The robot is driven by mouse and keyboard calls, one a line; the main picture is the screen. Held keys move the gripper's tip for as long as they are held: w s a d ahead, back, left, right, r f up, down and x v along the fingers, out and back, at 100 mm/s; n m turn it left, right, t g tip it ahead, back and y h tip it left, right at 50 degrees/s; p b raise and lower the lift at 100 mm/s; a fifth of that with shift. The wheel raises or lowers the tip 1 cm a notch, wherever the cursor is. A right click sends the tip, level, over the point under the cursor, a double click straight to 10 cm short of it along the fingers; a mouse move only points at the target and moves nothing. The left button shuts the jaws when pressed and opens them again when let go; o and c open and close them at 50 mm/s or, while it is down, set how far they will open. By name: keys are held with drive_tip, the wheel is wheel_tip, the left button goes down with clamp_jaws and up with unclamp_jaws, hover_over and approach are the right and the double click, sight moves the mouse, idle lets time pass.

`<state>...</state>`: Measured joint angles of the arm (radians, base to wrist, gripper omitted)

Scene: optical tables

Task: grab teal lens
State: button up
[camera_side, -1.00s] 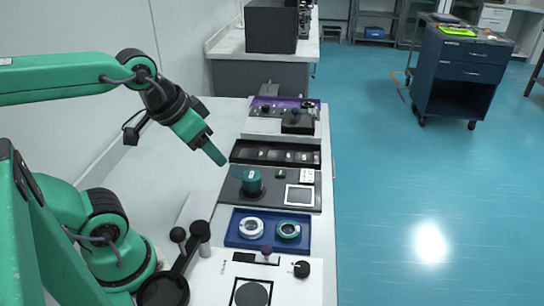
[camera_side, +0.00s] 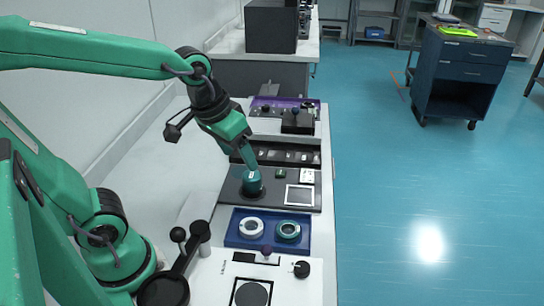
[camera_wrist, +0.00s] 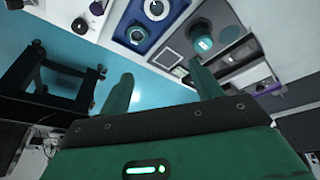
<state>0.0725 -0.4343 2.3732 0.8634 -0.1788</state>
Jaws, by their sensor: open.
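A teal-ringed lens (camera_side: 288,230) lies in the right half of a blue tray (camera_side: 236,241), beside a white ring (camera_side: 251,229). In the wrist view the teal-ringed lens (camera_wrist: 137,35) and white ring (camera_wrist: 157,9) show near the top. A teal cylinder (camera_side: 253,186) stands upright on a dark panel; it also shows in the wrist view (camera_wrist: 200,36), beyond the right finger. My gripper (camera_side: 250,162) is above and overlaps the cylinder's top in the side view; contact cannot be told. In the wrist view my gripper (camera_wrist: 164,77) is open with nothing between its fingers.
A white square frame (camera_side: 299,195) lies on the panel right of the cylinder. A slotted black rack (camera_side: 290,156) and a purple tray (camera_side: 262,105) lie behind it. A white board (camera_side: 285,284) with knobs is at the front. The table's right edge drops to blue floor.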

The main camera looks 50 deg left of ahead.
drive_tip(key=w+d+f+n+g, duration=0.1)
drive_tip(key=w+d+f+g, duration=0.1)
drive_tip(key=w+d+f, duration=0.3)
drive_tip(key=n+g, duration=0.2)
approach(289, 228)
drive_tip(key=shift+a, duration=0.1)
drive_tip(key=shift+f, duration=0.4)
drive_tip(key=shift+f, duration=1.3)
drive_tip(key=shift+f, duration=2.6)
drive_tip(key=c, duration=0.8)
